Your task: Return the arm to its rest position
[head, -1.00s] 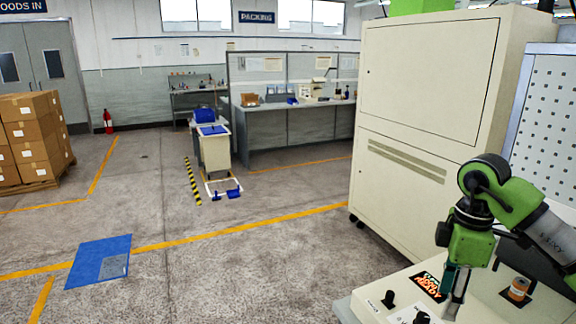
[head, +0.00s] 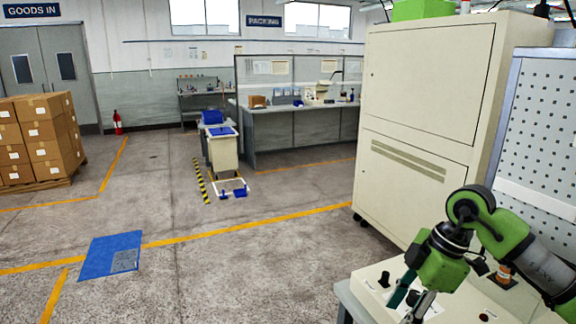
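My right gripper (head: 410,306) is at the lower right of the head view, over the cream machine top (head: 362,282). It points down and its two fingers, one teal and one grey, show a gap with nothing seen between them. The fingertips are close to the lower edge of the picture. A copper-coloured spool (head: 504,272) stands on the machine top to the right of the gripper, partly behind my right arm. My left gripper is not in view.
Black knobs (head: 384,279) stick up from the machine top near the gripper. A tall cream cabinet (head: 425,110) stands behind, with a perforated panel (head: 545,130) at right. A cart (head: 222,150), stacked boxes (head: 40,135) and a blue floor mat (head: 105,255) are farther left; much floor is clear.

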